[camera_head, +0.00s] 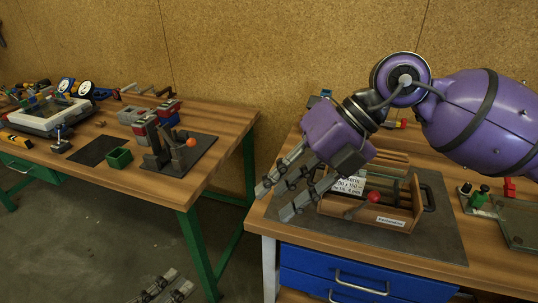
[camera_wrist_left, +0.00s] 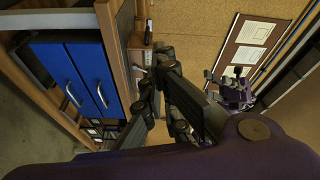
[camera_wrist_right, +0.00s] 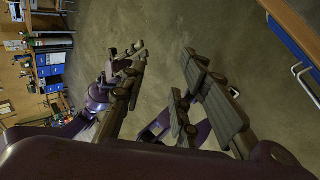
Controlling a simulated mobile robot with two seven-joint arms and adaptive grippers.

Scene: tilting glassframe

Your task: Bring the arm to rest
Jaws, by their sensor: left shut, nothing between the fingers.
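My right arm, purple with dark joints, comes in from the right in the head view. Its gripper (camera_head: 275,200) hangs above the front left part of the right workbench, fingers apart with nothing between them. The right wrist view shows the same open fingers (camera_wrist_right: 163,50) over the bare floor. Most of the left arm is hidden.
A wooden box (camera_head: 397,216) with a red knob stands on a dark mat (camera_head: 440,240), partly behind my right gripper. Blue drawers (camera_head: 340,284) sit under that bench. The left bench (camera_head: 215,115) holds several fixtures. Open floor (camera_head: 90,250) lies in front of it.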

